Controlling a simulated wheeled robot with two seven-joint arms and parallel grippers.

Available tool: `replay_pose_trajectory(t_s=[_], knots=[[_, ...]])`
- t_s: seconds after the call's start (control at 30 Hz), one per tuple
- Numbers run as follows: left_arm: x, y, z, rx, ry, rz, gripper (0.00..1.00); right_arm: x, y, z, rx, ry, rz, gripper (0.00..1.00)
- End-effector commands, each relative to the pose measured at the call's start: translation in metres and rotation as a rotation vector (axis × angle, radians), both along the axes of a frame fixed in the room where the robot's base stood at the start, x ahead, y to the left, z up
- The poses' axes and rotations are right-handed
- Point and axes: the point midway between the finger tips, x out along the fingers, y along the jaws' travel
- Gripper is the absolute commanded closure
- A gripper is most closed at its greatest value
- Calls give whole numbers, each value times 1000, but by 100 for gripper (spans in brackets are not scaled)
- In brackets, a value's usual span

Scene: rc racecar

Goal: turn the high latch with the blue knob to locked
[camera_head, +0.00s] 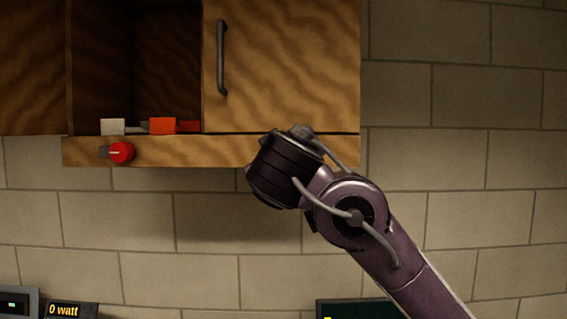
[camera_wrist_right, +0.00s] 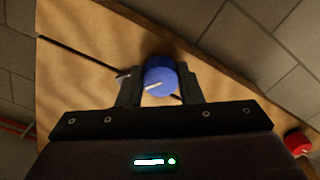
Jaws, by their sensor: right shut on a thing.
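The blue knob (camera_wrist_right: 158,80) shows in the right wrist view, on the wooden cabinet front, with a white pointer line on its face. My right gripper (camera_wrist_right: 159,90) is shut on it, with one dark finger on each side. In the head view, my right arm's wrist (camera_head: 285,165) covers the blue knob and the gripper fingers, against the right part of the wooden strip (camera_head: 205,152) below the cabinet. The latch's own position is hidden there. My left gripper is in neither view.
A red knob (camera_head: 121,152) with a white line sits at the strip's left; it also shows in the wrist view (camera_wrist_right: 297,143). Above it are a pale block (camera_head: 112,127) and an orange block (camera_head: 162,126) in an open compartment. A closed door with a grey handle (camera_head: 221,58) is to the right.

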Motion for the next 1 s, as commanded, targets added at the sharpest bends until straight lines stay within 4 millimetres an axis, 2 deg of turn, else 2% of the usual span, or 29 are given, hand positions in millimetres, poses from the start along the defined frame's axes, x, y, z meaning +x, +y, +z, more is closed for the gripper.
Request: replay_pose_trajectory(t_s=[0.5,0.73,1.0], knots=[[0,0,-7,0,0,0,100,0,-1,1,-459,-1,1,90],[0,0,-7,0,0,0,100,0,-1,2,-591,-1,1,90],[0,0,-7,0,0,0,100,0,-1,2,-666,0,2,90]])
